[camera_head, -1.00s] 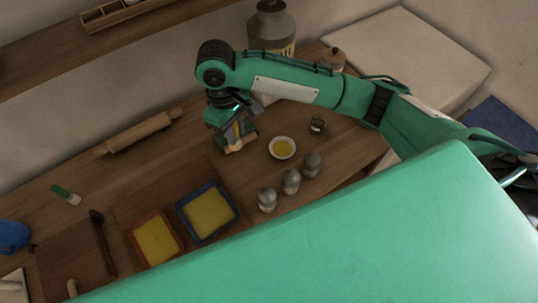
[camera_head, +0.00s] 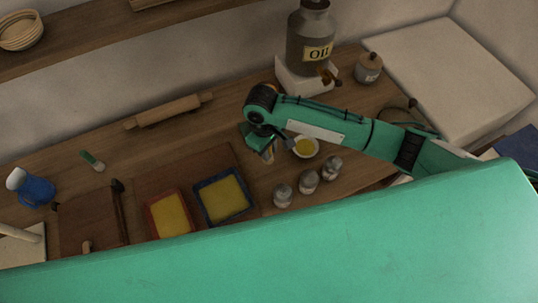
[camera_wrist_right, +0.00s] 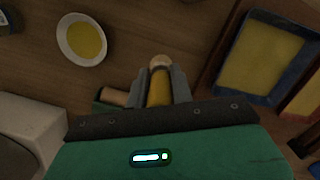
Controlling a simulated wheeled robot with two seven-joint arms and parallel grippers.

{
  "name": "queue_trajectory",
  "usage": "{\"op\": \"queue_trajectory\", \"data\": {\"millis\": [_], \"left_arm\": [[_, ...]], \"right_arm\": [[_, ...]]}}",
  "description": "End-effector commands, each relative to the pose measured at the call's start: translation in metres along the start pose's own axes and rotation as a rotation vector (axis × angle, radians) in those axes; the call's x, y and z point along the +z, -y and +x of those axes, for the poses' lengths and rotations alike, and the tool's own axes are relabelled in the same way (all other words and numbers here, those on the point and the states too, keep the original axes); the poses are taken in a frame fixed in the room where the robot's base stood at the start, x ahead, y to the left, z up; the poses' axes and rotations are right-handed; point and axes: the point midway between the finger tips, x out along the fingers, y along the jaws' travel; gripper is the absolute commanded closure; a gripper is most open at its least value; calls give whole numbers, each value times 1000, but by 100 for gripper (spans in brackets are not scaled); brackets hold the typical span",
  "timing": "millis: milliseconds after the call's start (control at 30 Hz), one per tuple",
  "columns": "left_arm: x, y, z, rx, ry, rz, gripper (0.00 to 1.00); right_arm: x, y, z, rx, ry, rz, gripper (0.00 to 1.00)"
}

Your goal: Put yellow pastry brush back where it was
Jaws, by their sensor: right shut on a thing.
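My right gripper (camera_head: 264,150) is over the wooden counter, left of the small bowl of yellow liquid (camera_head: 305,147). In the right wrist view, its two fingers (camera_wrist_right: 160,88) are shut on the yellow pastry brush (camera_wrist_right: 159,92). The brush's pale round end shows between the fingertips. In the head view only a small yellowish part of the brush (camera_head: 269,155) shows under the gripper. A brownish, wood-like piece (camera_wrist_right: 113,97) with green beside it shows left of the fingers; I cannot tell what it is. My left gripper is not in view.
A blue-rimmed tray (camera_head: 198,207) and a red-rimmed tray (camera_head: 150,218) lie left of the gripper. Grey shakers (camera_head: 308,181) stand to its right. A green brush (camera_head: 92,160), rolling pin (camera_head: 168,110), blue jug (camera_head: 33,188) and oil can (camera_head: 311,40) are farther off.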

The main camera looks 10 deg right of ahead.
Motion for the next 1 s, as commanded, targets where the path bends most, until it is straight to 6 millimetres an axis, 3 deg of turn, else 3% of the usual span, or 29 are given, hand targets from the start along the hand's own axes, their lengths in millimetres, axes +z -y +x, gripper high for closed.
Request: {"op": "queue_trajectory", "data": {"millis": [433,833,867,933,1000], "left_arm": [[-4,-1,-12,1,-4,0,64],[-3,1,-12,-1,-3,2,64],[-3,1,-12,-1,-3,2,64],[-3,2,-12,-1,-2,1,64],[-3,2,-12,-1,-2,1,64]], "right_arm": [[-6,0,50,-1,2,1,100],[-7,1,56,-1,0,1,100],[-7,1,55,-1,0,0,71],[-7,1,55,-1,0,0,58],[-7,1,55,-1,0,0,55]]}}
